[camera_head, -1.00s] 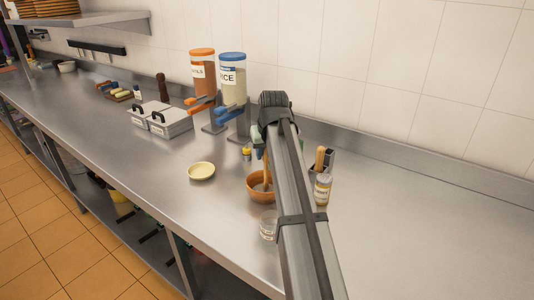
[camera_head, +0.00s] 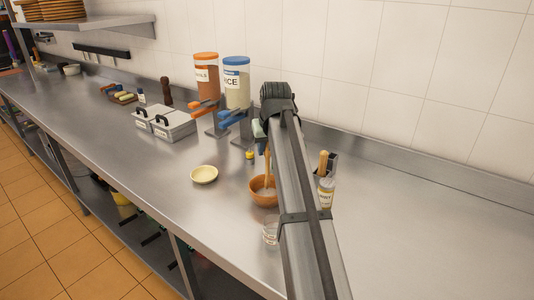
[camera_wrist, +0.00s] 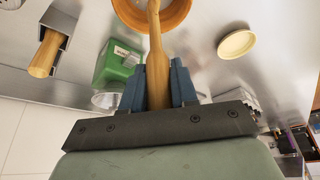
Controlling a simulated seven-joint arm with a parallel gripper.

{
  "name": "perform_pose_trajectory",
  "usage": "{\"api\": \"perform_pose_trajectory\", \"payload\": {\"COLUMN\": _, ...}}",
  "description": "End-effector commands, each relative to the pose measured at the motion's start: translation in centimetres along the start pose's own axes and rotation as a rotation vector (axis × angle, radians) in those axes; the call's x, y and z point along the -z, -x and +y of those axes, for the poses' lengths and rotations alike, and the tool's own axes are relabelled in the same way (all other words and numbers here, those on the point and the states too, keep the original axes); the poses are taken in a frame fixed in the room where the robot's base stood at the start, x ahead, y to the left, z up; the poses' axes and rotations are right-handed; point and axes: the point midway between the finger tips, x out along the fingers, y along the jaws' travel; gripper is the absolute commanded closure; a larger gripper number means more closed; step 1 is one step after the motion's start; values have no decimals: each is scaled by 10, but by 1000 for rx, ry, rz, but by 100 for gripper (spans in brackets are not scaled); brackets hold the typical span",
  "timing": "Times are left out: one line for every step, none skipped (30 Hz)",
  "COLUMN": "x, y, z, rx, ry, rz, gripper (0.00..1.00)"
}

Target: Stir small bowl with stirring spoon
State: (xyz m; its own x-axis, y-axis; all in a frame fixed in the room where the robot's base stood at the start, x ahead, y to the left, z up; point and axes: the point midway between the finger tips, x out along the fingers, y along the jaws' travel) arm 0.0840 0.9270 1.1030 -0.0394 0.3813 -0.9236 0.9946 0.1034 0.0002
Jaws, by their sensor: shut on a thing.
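The small bowl (camera_head: 263,199) is orange-brown and stands on the steel counter, partly behind my arm in the head view. In the wrist view the bowl (camera_wrist: 178,17) is at the top edge, with pale contents inside. My gripper (camera_wrist: 158,85) is shut on the wooden stirring spoon (camera_wrist: 157,50), which runs from between the blue fingers up into the bowl. In the head view the spoon (camera_head: 268,170) stands nearly upright, its lower end inside the bowl; that tip is not clearly seen.
A cream dish (camera_head: 204,174) sits left of the bowl. A clear glass (camera_head: 270,234) stands in front, a labelled jar (camera_head: 326,192) to the right. A holder with a wooden handle (camera_wrist: 45,52) and a green box (camera_wrist: 119,62) are close by. Dispensers (camera_head: 236,84) stand behind. Counter at right is clear.

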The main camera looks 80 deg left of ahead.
Motion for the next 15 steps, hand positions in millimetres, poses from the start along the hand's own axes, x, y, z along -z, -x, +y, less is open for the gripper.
{"api": "perform_pose_trajectory", "payload": {"x": 2, "y": 4, "z": 0, "rx": 0, "ry": 0, "rz": 0, "gripper": 100}}
{"api": "perform_pose_trajectory", "payload": {"x": 4, "y": 6, "z": 0, "rx": 0, "ry": 0, "rz": 0, "gripper": 100}}
{"api": "perform_pose_trajectory", "payload": {"x": 5, "y": 10, "z": 0, "rx": 0, "ry": 0, "rz": 1, "gripper": 100}}
{"api": "perform_pose_trajectory", "payload": {"x": 6, "y": 12, "z": 0, "rx": 0, "ry": 0, "rz": 1, "gripper": 100}}
{"api": "perform_pose_trajectory", "payload": {"x": 7, "y": 14, "z": 0, "rx": 0, "ry": 0, "rz": 1, "gripper": 100}}
{"api": "perform_pose_trajectory", "payload": {"x": 8, "y": 18, "z": 0, "rx": 0, "ry": 0, "rz": 2, "gripper": 100}}
{"api": "perform_pose_trajectory", "payload": {"x": 9, "y": 20, "z": 0, "rx": 0, "ry": 0, "rz": 2, "gripper": 100}}
{"api": "perform_pose_trajectory", "payload": {"x": 10, "y": 22, "z": 0, "rx": 0, "ry": 0, "rz": 2, "gripper": 100}}
{"api": "perform_pose_trajectory", "payload": {"x": 11, "y": 25, "z": 0, "rx": 0, "ry": 0, "rz": 1, "gripper": 100}}
{"api": "perform_pose_trajectory", "payload": {"x": 12, "y": 27, "z": 0, "rx": 0, "ry": 0, "rz": 1, "gripper": 100}}
{"api": "perform_pose_trajectory", "payload": {"x": 13, "y": 29, "z": 0, "rx": 0, "ry": 0, "rz": 1, "gripper": 100}}
{"api": "perform_pose_trajectory", "payload": {"x": 14, "y": 32, "z": 0, "rx": 0, "ry": 0, "rz": 0, "gripper": 100}}
{"api": "perform_pose_trajectory", "payload": {"x": 15, "y": 34, "z": 0, "rx": 0, "ry": 0, "rz": 0, "gripper": 100}}
{"api": "perform_pose_trajectory", "payload": {"x": 16, "y": 36, "z": 0, "rx": 0, "ry": 0, "rz": 0, "gripper": 100}}
{"api": "perform_pose_trajectory", "payload": {"x": 17, "y": 39, "z": 0, "rx": 0, "ry": 0, "rz": 1, "gripper": 100}}
